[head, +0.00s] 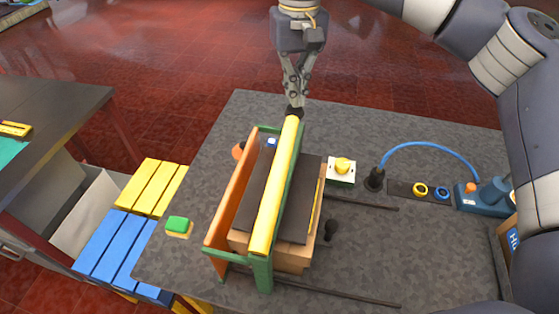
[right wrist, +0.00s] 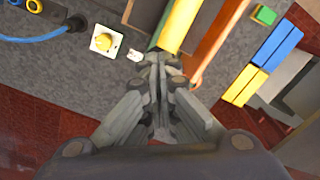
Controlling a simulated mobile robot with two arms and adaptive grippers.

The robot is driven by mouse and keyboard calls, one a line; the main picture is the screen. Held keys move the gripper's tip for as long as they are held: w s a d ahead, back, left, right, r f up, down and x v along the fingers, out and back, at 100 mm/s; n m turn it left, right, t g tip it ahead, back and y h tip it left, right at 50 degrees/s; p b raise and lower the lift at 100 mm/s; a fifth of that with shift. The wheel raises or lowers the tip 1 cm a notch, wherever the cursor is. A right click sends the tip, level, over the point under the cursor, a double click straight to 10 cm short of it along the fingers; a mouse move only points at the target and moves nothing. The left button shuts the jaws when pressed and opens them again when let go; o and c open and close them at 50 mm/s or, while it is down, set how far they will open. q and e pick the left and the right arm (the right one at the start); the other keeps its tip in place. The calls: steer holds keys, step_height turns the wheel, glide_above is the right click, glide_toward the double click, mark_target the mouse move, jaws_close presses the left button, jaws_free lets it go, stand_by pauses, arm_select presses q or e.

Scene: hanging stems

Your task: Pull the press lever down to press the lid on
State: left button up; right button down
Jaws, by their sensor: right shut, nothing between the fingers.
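The press has a thick yellow bar (head: 273,190), apparently its lever, on a green frame (head: 262,275). An orange board (head: 235,195) runs along its left side. A dark flat panel (head: 300,205), possibly the lid, lies over a light wooden box (head: 292,259); the bar hides part of it. My right gripper (head: 293,108) is shut and empty, with its tips at the bar's far end. In the right wrist view the shut fingers (right wrist: 160,62) are close to the end of the yellow bar (right wrist: 178,25); I cannot tell whether they touch. My left gripper is not in view.
On the grey table (head: 400,235) are a yellow button on a white base (head: 342,167), a blue cable (head: 430,145), a blue device (head: 485,195) and a green button (head: 177,224). Dark rods lie right of the press. Blue and yellow slats (head: 115,243) stand left.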

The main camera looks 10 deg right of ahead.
mark_target(294, 113)
steer(key=shift+f+b, duration=1.05)
steer(key=shift+f, duration=0.9)
steer(key=shift+f+b, duration=0.6)
steer(key=shift+f, duration=0.4)
steer(key=shift+f+b, duration=0.35)
steer(key=shift+f, duration=0.5)
stand_by(2.7)
steer(key=shift+s, duration=0.1)
stand_by(0.9)
